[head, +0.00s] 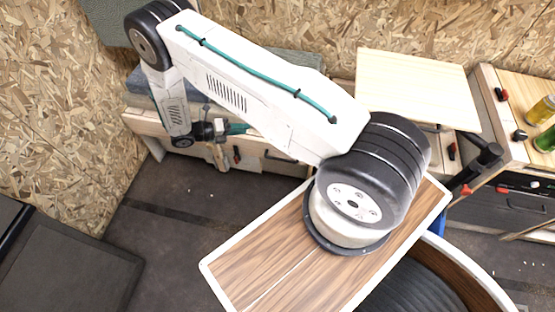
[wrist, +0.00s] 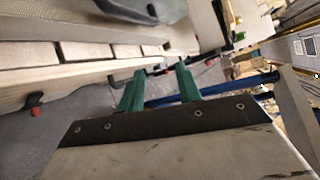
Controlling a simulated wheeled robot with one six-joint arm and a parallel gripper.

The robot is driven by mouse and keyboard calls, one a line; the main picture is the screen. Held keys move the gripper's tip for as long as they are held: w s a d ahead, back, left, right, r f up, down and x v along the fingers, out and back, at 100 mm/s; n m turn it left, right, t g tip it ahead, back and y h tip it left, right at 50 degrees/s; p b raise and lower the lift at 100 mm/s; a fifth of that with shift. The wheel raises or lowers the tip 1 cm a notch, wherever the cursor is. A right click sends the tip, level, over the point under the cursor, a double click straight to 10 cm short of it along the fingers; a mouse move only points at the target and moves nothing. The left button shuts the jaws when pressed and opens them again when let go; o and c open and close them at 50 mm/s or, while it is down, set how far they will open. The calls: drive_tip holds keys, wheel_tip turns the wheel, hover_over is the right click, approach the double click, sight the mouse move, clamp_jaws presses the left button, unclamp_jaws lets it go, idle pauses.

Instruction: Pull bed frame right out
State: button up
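A pale wooden bed frame (head: 200,146) runs along the back wall under grey cushions, with black handles and red latches on its front. It cannot be told which part is the right one. In the wrist view the wooden frame (wrist: 75,80) runs along the left, with a red latch below its edge. My gripper (head: 238,128) is at the frame's front, left of a black handle (head: 280,158). In the wrist view my gripper's (wrist: 161,70) two green fingers stand apart. A dark piece shows near the fingertips; whether they touch it cannot be told.
A pale wooden board (head: 415,88) lies to the right of the cushions. A dark mat (head: 70,265) lies at lower left. Dark floor (head: 165,230) is clear before the frame.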

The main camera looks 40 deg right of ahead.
sight(278, 159)
drive_tip(key=s+d+f+n+t+h, duration=0.1)
drive_tip(key=s+f+n, duration=0.3)
drive_tip(key=f, duration=0.5)
drive_tip(key=s+d+f+n+t+h, duration=0.15)
drive_tip(key=s+f+n, duration=0.25)
drive_tip(key=f, duration=0.5)
drive_tip(key=x, duration=0.7)
drive_tip(key=shift+s+d, duration=0.25)
drive_tip(key=shift+d, duration=0.05)
clamp_jaws()
